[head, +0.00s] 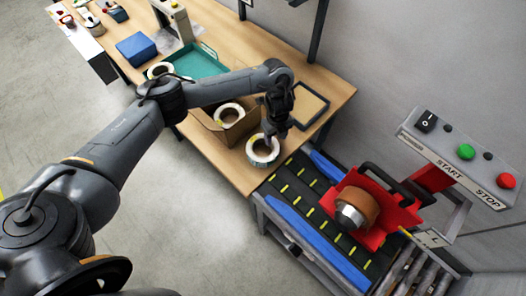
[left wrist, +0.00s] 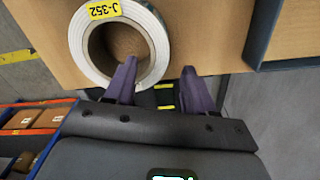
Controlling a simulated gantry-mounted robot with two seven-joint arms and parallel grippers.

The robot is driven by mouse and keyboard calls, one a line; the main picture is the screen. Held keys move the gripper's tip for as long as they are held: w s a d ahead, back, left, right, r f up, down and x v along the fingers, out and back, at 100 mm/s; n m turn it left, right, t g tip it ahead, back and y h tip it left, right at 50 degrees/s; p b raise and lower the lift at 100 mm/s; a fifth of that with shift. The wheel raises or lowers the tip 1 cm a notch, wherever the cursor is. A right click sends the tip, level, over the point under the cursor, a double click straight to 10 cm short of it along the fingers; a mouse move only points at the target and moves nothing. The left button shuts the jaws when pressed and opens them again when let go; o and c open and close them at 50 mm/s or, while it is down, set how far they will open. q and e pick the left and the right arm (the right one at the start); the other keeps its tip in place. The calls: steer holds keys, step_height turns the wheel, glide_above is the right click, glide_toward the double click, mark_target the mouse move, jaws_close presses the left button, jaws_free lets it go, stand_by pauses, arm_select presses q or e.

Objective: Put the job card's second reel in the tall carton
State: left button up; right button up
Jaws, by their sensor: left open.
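A white reel (head: 262,151) with a brown core lies on the wooden bench near its front right edge. In the left wrist view the reel (left wrist: 77,45) carries a yellow label reading J-352. My left gripper (head: 271,137) is over this reel, open. In the left wrist view, one finger of the gripper (left wrist: 159,66) overlaps the reel's hole and the other is outside its rim; contact cannot be told. An open brown carton (head: 241,131) beside it holds another white reel (head: 229,107). My right gripper is not in view.
A teal tray (head: 209,62) with another reel (head: 160,66) stands behind the carton. A dark-framed panel (head: 310,104) lies to the right. A conveyor with a red machine (head: 378,222) adjoins the bench's right end. A blue box (head: 136,48) is farther left.

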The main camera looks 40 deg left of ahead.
mark_target(274, 141)
arm_select(q)
steer(key=shift+a+f+b, duration=0.15)
steer(key=shift+f, duration=1.25)
steer(key=shift+a+f+b, duration=0.15)
steer(key=shift+f, duration=1.2)
jaws_close()
